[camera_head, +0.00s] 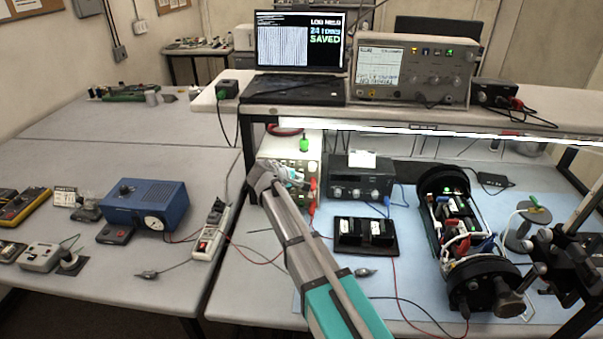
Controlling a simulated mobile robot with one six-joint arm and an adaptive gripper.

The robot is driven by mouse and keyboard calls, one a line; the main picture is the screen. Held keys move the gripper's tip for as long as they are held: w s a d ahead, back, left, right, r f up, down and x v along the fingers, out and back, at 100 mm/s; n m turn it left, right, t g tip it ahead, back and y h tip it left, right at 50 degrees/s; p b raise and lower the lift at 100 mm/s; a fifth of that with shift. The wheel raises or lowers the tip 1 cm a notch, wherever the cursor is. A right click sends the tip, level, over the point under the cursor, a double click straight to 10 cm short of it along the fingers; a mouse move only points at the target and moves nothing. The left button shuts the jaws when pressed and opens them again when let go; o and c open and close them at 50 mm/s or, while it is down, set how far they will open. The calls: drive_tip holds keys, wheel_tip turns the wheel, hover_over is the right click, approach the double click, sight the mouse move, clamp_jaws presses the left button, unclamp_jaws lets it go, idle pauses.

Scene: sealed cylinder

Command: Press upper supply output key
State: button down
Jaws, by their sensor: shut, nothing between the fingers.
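A cream supply unit (308,166) stands under the shelf, left of the middle of the bench. Its front has a green-lit spot and red terminals on the right side. My arm reaches up to it from the bottom of the view. My gripper (296,180) is shut and empty, in front of the unit's face. It hides part of that face. I cannot make out a separate output key, nor tell whether my fingertips touch the panel.
A black unit (362,184) stands right of the supply. A blue box (146,204) and a white power strip (210,232) are left. The shelf (400,116) hangs above; cables cross the bench.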

drive_tip(key=shift+w, duration=0.1)
drive_tip(key=shift+w, duration=0.3)
drive_tip(key=shift+w, duration=0.4)
idle(1.0)
drive_tip(key=shift+s, duration=0.15)
idle(0.3)
drive_tip(key=shift+s, duration=0.65)
drive_tip(key=shift+s, duration=0.1)
drive_tip(key=shift+s, duration=2.4)
